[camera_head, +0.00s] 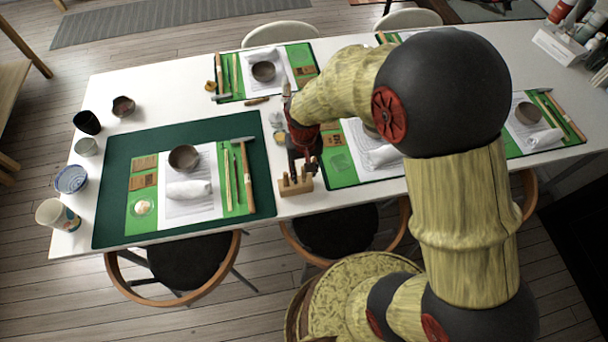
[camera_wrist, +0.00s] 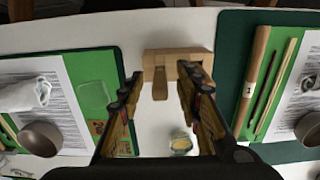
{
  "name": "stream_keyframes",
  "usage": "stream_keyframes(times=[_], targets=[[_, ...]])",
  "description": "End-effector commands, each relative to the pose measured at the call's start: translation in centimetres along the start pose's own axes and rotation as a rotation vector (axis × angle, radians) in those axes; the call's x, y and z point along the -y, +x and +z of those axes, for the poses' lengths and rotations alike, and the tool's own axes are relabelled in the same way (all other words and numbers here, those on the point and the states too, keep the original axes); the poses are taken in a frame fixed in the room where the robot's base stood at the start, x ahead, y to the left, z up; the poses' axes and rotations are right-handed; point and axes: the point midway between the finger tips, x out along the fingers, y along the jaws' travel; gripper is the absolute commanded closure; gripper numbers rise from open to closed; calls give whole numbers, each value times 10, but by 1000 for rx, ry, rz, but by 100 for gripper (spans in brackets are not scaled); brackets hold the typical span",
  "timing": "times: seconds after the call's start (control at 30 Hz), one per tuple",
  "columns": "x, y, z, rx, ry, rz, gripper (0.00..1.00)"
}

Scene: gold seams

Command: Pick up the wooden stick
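My gripper (camera_wrist: 160,92) is open, pointing down over the white table, with its fingers spread apart. A small wooden block (camera_wrist: 178,57) stands past its fingertips. A short wooden stick (camera_wrist: 160,84) shows at the block, between the fingertips in the picture; I cannot tell whether it stands in the block or lies against it. Nothing is visibly held. In the head view my gripper (camera_head: 304,158) is just behind the wooden block (camera_head: 295,185), which has short upright pegs. Other wooden sticks (camera_head: 248,172) lie on the green strip of the near-left mat.
The dark green mat (camera_head: 110,195) holds a brown bowl (camera_head: 184,158) and a rolled white cloth (camera_head: 188,190). Cups, including a blue-white one (camera_head: 71,180), line the left table edge. Another mat (camera_head: 342,172) lies right of the block. A small dish (camera_wrist: 181,144) sits between the mats.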

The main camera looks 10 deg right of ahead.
Motion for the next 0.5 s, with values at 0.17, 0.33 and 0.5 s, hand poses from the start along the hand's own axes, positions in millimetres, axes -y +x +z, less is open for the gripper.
stream_keyframes(times=[0.17,0.33,0.5], targets=[[0,-1,-1,-2,0,0,66],[0,-1,-1,-2,0,0,76],[0,-1,0,-2,0,0,85]])
